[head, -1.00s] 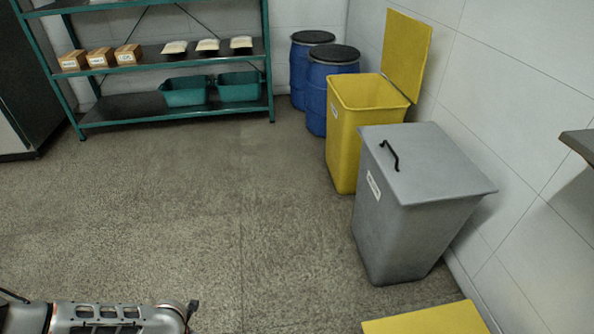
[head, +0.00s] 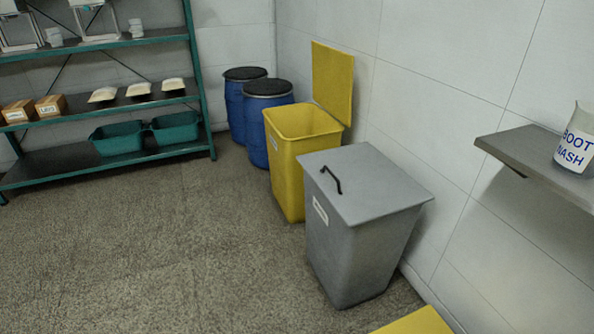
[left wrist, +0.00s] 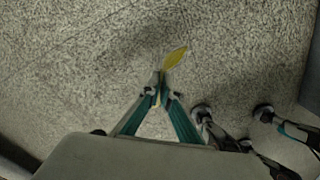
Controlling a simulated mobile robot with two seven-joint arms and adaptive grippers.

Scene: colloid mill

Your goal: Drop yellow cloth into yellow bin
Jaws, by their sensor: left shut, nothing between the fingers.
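The yellow bin (head: 288,170) stands by the right wall in the head view, between the blue drums and a grey bin. Its yellow lid (head: 333,85) is raised, and its mouth is open. In the left wrist view, my left gripper (left wrist: 160,88) is shut, pointing over the floor. A small yellow piece (left wrist: 176,58), perhaps the yellow cloth, shows just beyond the fingertips. I cannot tell whether it touches them or lies on the floor below. Neither gripper is in the head view.
A closed grey bin (head: 358,238) stands in front of the yellow bin. Blue drums (head: 268,130) are behind it. A green shelving rack (head: 75,172) is at the left. A wall shelf (head: 515,158) juts out at the right. The floor (head: 160,260) at left is clear.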

